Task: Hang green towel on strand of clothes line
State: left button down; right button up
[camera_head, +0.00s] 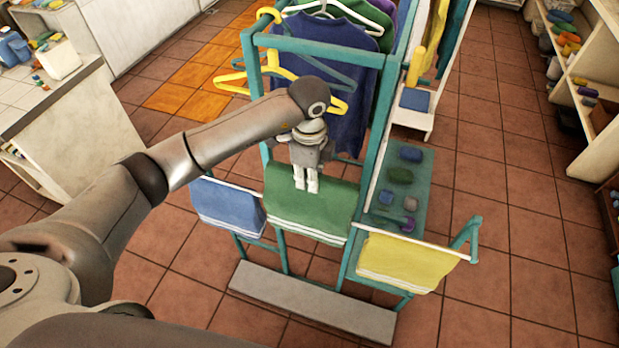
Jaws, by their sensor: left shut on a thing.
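The green towel (312,215) with white stripes near its lower edge hangs at the front of a teal rack, draped over the front strand of the clothes line (243,187). My left gripper (306,188) points down over the towel's upper part and is shut on it; the exact pinch is hard to see. The strand behind the towel is hidden. A blue towel (228,206) hangs to its left and a yellow towel (407,262) to its right on the same front line. My right gripper is not in view.
The teal rack's frame (376,130) rises behind the towel, with clothes and yellow hangers (275,68) close to my left arm. A teal shelf (411,175) with small items stands right. A grey base board (312,300) lies below. Tiled floor is open at right.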

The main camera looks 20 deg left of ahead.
pick_arm(q)
notch_tip(320, 180, up, 13)
dwell(0.8)
jog(key=shift+r, duration=0.1)
jog(key=s+r, duration=0.1)
jog(key=s, duration=1.6)
jog(key=shift+a, duration=0.3)
jog(key=shift+f, duration=0.1)
